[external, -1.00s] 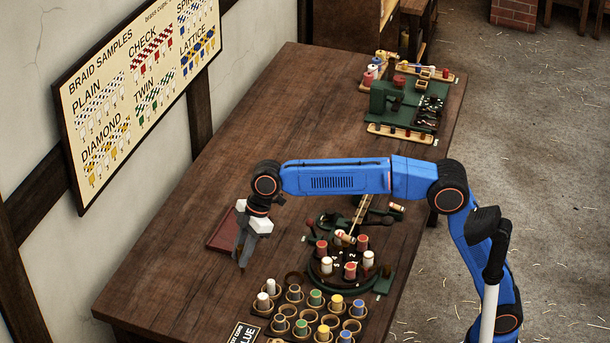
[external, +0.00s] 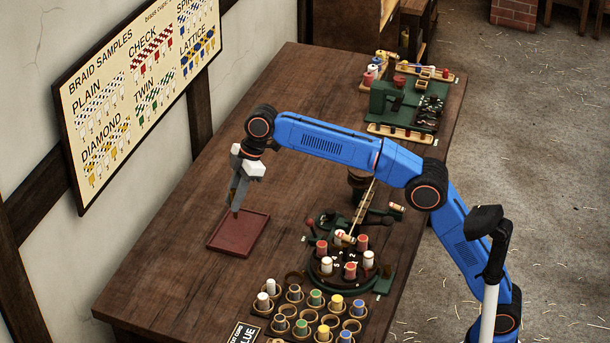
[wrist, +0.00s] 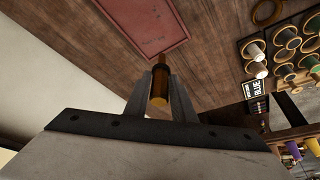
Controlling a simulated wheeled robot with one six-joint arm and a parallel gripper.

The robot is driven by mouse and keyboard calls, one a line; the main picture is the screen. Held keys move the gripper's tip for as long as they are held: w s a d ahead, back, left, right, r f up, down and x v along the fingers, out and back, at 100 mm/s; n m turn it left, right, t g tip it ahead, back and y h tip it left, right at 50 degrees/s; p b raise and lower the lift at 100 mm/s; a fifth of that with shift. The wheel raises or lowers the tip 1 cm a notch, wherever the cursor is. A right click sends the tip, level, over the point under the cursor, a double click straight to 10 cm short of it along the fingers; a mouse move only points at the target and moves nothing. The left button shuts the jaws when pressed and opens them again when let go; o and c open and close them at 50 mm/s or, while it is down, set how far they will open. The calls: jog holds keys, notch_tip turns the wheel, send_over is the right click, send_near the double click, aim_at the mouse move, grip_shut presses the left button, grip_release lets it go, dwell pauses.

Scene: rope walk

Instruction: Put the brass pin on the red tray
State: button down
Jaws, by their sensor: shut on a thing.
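The brass pin (wrist: 159,90) is held between the two fingers of my gripper (wrist: 160,85) in the wrist view, its darker end pointing out past the fingertips. The pin is too small there to make out clearly. The red tray is flat, low-rimmed and empty. It also shows in the wrist view (wrist: 140,22), beyond the pin. The pin tip appears close to the tray's edge; I cannot tell whether it touches.
A round green stand with bobbins (external: 345,268) is to the right of the tray. A rack of cups and coloured bobbins (external: 310,310) lies at the front, beside a BLUE sign (external: 243,333). A green machine (external: 400,100) stands at the back. Table behind the tray is clear.

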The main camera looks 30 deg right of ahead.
send_over(238, 231)
jog(key=shift+w+d+f, duration=0.1)
jog(key=shift+f, duration=4.7)
jog(key=shift+f, duration=0.1)
jog(key=c, duration=1.5)
grip_release()
jog(key=v, duration=1.2)
jog(key=shift+d, duration=0.1)
